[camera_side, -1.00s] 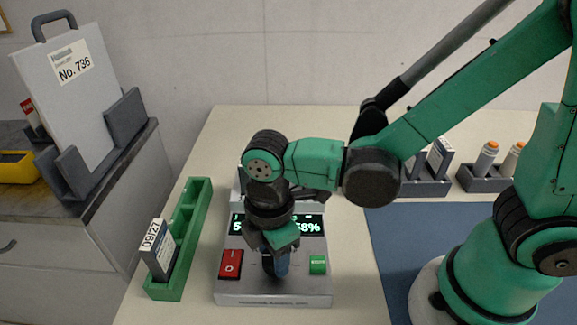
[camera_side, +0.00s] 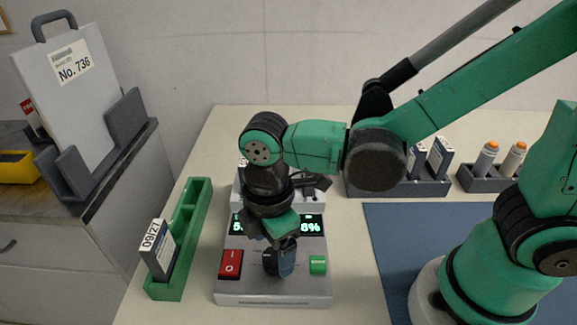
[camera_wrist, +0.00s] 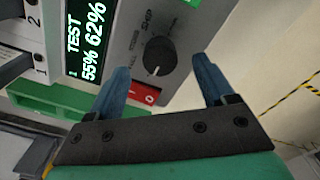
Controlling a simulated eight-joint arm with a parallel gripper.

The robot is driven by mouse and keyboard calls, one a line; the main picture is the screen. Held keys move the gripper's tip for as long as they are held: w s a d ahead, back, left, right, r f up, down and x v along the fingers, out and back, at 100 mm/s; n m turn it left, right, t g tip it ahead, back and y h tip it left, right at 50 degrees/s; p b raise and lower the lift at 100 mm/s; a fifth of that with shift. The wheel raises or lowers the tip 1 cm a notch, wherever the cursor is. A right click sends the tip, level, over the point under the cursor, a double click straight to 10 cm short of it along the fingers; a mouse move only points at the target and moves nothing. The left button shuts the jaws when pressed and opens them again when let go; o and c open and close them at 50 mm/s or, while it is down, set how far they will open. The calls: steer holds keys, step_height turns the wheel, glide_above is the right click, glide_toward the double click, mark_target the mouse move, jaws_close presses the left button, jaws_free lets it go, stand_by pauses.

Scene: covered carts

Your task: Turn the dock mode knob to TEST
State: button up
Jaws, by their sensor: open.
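The dock (camera_side: 240,290) is a grey box with a lit display (camera_wrist: 88,40) that reads TEST, 55% and 62% in the wrist view. Its mode knob (camera_wrist: 157,56) is round and dark, with a white pointer line toward the bottom of the wrist picture. In the side view my gripper (camera_side: 280,262) is over the dock's front panel and partly hides the knob and display.
A red switch (camera_side: 231,264) and a green button (camera_side: 318,264) flank the knob. A green rack (camera_side: 190,225) with a dated battery (camera_side: 158,250) stands left of the dock. Grey holders (camera_side: 430,185) stand behind right. A blue mat (camera_side: 385,240) lies at right.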

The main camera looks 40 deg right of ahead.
mark_target(273, 256)
steer(key=shift+r, duration=1.85)
steer(key=w+d+r+m+t, duration=0.1)
steer(key=d+m+t, duration=0.2)
steer(key=d+m, duration=0.4)
steer(key=w+d+r+m+t, duration=0.1)
steer(key=d+r+m+t, duration=0.1)
steer(key=d+m+t, duration=0.2)
steer(key=d+m, duration=0.3)
steer(key=m, duration=0.2)
steer(key=shift+w+d+r, duration=0.25)
steer(key=shift+r, duration=0.05)
